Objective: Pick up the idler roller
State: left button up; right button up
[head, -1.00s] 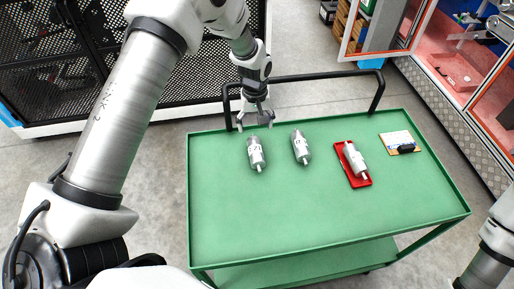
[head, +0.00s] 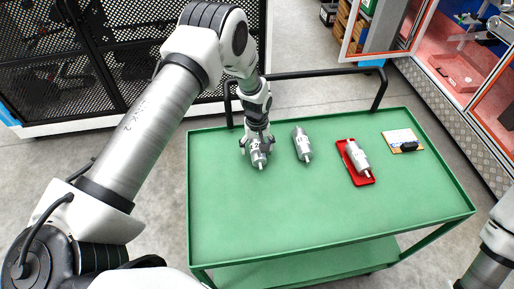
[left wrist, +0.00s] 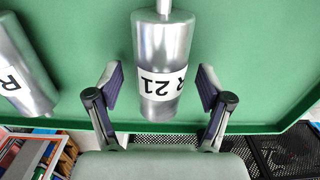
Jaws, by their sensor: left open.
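Three silver idler rollers with white labels lie on the green cart top. The left roller (head: 260,161) is under my left gripper (head: 256,149), which is open with its fingers on either side of it. In the left wrist view this roller (left wrist: 158,55) shows the label "R 21" and lies between the open fingers, with a gap on both sides. The gripper hides part of it in the head view. The middle roller (head: 302,144) lies just to the right, and also shows at the left of the wrist view (left wrist: 22,65). My right gripper is out of view.
The third roller (head: 357,156) lies on a red tray (head: 369,180). A card with a dark object (head: 408,146) is at the right. The cart's black handle (head: 318,74) rises behind the rollers. The front of the green top (head: 320,220) is clear.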

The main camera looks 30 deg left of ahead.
aim_at(259, 142)
pick_arm(q)
jog(key=shift+s+r, duration=0.15)
grip_shut()
jog(key=shift+r, duration=0.1)
jog(key=shift+r+b, duration=0.55)
jog(key=shift+r, duration=0.05)
jog(key=shift+s+d+r+b, duration=0.1)
jog(key=shift+d+r+b, duration=0.2)
jog(key=shift+r, duration=0.2)
jog(key=shift+d+r+b, duration=0.15)
jog(key=shift+r+b, duration=0.1)
jog(key=shift+r, duration=0.2)
jog(key=s+d+b, duration=0.1)
jog(key=s+d, duration=0.1)
jog(key=d, duration=0.2)
jog(key=s+d+r+b, duration=0.1)
jog(key=s+d, duration=0.1)
jog(key=d, duration=0.2)
jog(key=s+d+b, duration=0.1)
jog(key=s+d, duration=0.1)
jog(key=d, duration=0.2)
jog(key=shift+d+r, duration=0.25)
jog(key=shift+d, duration=0.15)
jog(key=shift+s+d+r, duration=0.1)
jog(key=shift+s+d, duration=0.2)
jog(key=shift+d, duration=0.1)
jog(key=c, duration=0.9)
grip_release()
grip_shut()
